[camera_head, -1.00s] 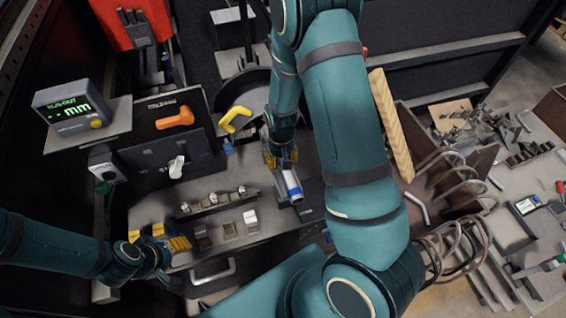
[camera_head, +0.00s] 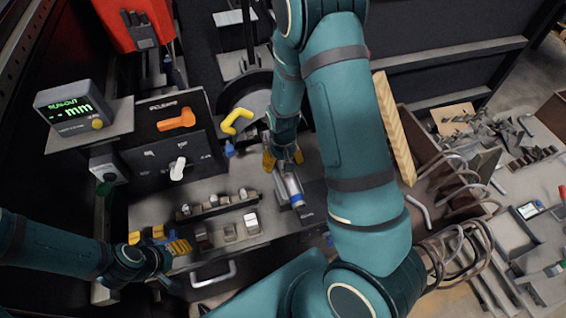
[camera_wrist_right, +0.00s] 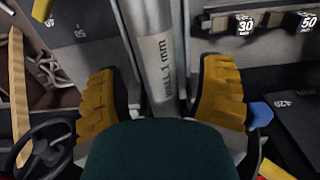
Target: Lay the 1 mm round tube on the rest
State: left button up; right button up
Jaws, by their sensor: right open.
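The grey metal tube (camera_head: 292,190) has a blue end and lies over a dark block (camera_head: 314,203) on the bench. In the right wrist view the tube (camera_wrist_right: 160,55) carries the print "WALL 1 mm". My right gripper (camera_head: 284,161) is at the tube's far end. Its yellow fingers (camera_wrist_right: 166,95) are open, one on each side of the tube and apart from it. How the tube is supported underneath is hidden. My left gripper (camera_head: 165,241) is at the bench's left front, with yellow fingers; whether they are open is unclear.
A row of small blocks (camera_head: 229,232) and a rack marked 30 and 50 (camera_wrist_right: 245,24) are close by. A run-out display (camera_head: 70,108) and control panel (camera_head: 172,140) stand at the left.

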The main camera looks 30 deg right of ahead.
notch_tip(320, 180, up, 11)
jog(key=shift+r, duration=0.15)
pick_arm(q)
jog(key=shift+s, duration=0.1)
pick_arm(e)
jog(key=shift+s, duration=0.1)
dwell(0.7)
